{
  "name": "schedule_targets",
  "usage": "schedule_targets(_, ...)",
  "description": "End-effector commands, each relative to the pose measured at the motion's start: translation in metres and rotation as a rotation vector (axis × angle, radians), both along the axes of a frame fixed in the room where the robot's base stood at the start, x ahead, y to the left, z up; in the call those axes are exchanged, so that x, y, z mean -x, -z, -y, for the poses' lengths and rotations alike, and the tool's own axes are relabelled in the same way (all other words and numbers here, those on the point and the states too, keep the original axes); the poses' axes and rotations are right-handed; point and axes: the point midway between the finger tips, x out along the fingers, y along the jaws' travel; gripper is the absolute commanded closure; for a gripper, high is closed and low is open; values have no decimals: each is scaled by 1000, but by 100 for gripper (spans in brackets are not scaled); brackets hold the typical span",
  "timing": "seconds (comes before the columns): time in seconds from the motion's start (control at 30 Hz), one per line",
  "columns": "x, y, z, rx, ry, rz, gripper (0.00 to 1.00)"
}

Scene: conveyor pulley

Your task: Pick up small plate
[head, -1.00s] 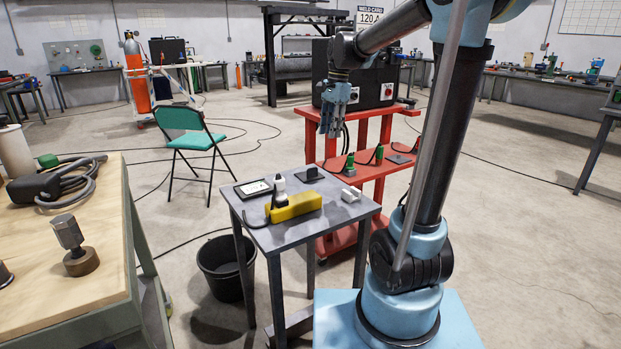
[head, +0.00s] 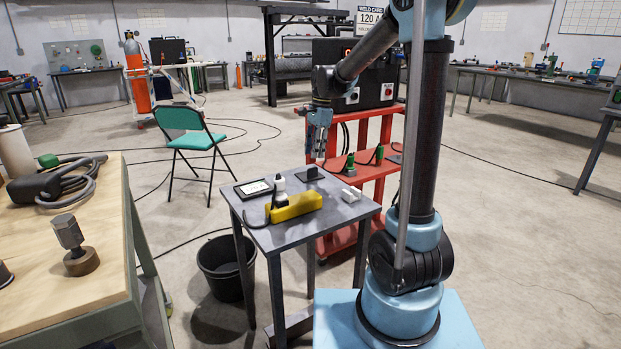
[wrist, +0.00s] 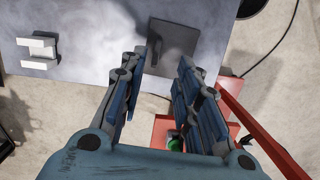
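The small plate (head: 316,177) is a dark square lying on the grey table near its back edge, with a small raised part on it. In the wrist view the plate (wrist: 178,38) lies just beyond my fingertips, near the edge of the table top. My gripper (head: 321,150) points down above the back of the table, close to the plate. In the wrist view my gripper (wrist: 161,62) has its fingers spread with nothing between them. The fingers appear apart from the plate.
The grey table (head: 285,236) also holds a yellow block (head: 297,207), a framed black-edged plate (head: 253,188), a white plug (head: 280,186) and a white bracket (head: 351,194). A red cart (head: 372,171) stands close behind. A black bucket (head: 222,265) is on the floor left.

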Motion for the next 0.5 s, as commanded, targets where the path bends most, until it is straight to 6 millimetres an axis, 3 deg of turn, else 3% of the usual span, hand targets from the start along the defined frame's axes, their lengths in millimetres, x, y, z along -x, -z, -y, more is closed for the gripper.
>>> schedule_targets(0.1, 1, 16, -2, 0, 0, 0, 70)
schedule_targets(0.5, 6, 45, -5, 0, 1, 0, 70)
